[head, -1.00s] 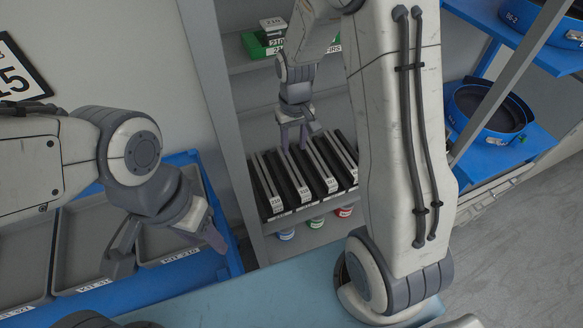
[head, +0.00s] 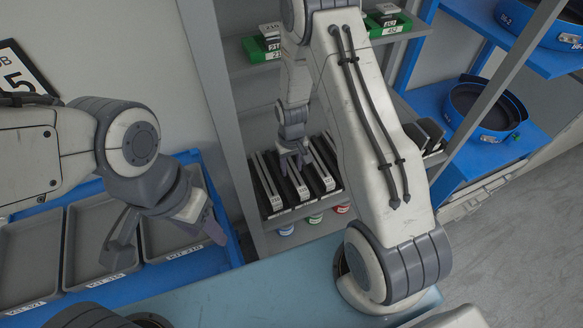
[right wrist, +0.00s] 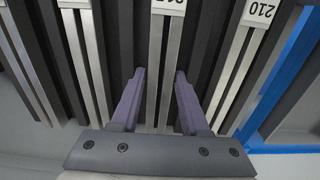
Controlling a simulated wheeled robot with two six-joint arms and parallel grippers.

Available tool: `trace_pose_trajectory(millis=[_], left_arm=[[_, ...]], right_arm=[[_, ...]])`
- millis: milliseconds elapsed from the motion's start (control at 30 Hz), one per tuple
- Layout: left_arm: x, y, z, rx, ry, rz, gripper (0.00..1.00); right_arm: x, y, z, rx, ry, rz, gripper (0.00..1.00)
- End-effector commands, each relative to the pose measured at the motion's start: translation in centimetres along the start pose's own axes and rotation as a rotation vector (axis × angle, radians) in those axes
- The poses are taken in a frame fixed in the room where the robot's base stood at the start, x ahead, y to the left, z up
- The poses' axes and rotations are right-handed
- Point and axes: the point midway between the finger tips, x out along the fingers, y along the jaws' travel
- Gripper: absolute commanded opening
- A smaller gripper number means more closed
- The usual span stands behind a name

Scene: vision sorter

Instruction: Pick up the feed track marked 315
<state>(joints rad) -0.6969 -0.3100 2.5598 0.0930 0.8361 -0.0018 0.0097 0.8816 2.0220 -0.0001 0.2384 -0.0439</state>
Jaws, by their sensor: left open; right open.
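Several feed tracks, narrow metal and black strips, stand side by side on the shelf in the head view. One track (right wrist: 160,80) lies between the fingers of my right gripper (right wrist: 161,73) in the right wrist view. Its label is cut by the top edge and seems to read 315. A track marked 210 (right wrist: 240,60) is to its right there. My right gripper, also in the head view (head: 293,168), is open and low over the tracks, with visible gaps beside the strip. My left gripper (head: 165,243) is open and empty over the grey kit trays.
Grey kit trays (head: 88,238) sit in a blue frame at left. Neighbouring tracks stand close on both sides of my right gripper. Green bins (head: 258,50) are on the shelf above; small coloured-label containers (head: 314,219) are below. Blue shelves with round feeders (head: 480,108) stand at right.

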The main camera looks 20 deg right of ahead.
Motion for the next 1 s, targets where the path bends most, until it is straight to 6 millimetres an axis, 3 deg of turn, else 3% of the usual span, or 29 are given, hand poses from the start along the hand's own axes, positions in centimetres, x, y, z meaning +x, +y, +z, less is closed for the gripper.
trace_pose_trajectory(millis=[267, 367, 400, 1000], left_arm=[[-0.04, 0.0, 0.01, 0.0, 0.0, 0.0, 0.5], [-0.04, 0.0, 0.01, 0.0, 0.0, 0.0, 0.5], [-0.04, 0.0, 0.01, 0.0, 0.0, 0.0, 0.5], [-0.05, 0.0, 0.0, 0.0, 0.0, 0.0, 0.5]], right_arm=[[0.29, 0.0, -0.02, 0.0, 0.001, 0.0, 0.45], [0.28, 0.0, -0.02, 0.0, 0.001, 0.0, 0.07], [0.28, 0.0, -0.01, 0.0, 0.001, 0.0, 0.0], [0.24, 0.0, 0.02, 0.0, 0.0, 0.0, 0.0]])
